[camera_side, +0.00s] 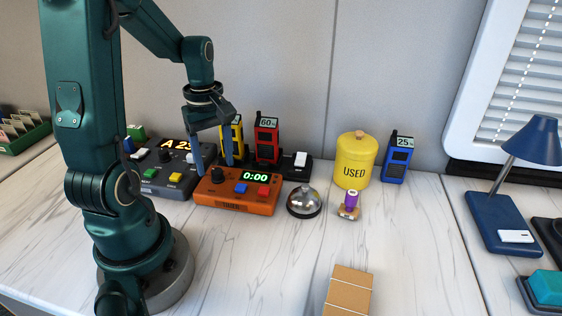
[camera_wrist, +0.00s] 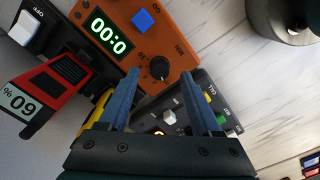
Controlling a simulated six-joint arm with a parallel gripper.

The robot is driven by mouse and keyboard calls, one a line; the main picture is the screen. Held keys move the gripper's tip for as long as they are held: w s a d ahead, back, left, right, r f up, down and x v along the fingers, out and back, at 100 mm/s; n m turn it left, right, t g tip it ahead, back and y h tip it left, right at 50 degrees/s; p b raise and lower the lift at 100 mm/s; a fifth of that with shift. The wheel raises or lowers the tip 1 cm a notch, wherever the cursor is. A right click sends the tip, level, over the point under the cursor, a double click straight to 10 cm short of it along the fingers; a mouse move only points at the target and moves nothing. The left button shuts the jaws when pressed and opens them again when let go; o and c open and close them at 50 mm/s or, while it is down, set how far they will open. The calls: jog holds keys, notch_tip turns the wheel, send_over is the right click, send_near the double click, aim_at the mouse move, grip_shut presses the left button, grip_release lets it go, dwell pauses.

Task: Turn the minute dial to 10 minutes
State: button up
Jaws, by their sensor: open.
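The orange timer box (camera_side: 232,201) sits on the white wood-look table, its green display (camera_side: 256,177) reading 0:00. Its black minute dial (camera_side: 217,175) is at the left end of its top, with a blue button (camera_side: 240,188) and a red button (camera_side: 264,191) to the right. In the wrist view, the dial (camera_wrist: 159,68) lies just beyond the fingertips, roughly between them in the picture, and the display (camera_wrist: 108,32) is at upper left. My gripper (camera_side: 213,165) points down above the dial. Its blue fingers (camera_wrist: 160,75) are apart and empty.
A dark grey console (camera_side: 172,186) with an orange display stands close at left. Behind are yellow (camera_side: 231,138) and red (camera_side: 266,139) handheld units. A silver bell (camera_side: 304,201), a small purple-topped stamp (camera_side: 350,200) and a yellow USED canister (camera_side: 354,160) stand at right. The front table is mostly clear.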

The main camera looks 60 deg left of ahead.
jog(key=shift+f, duration=1.15)
grip_shut()
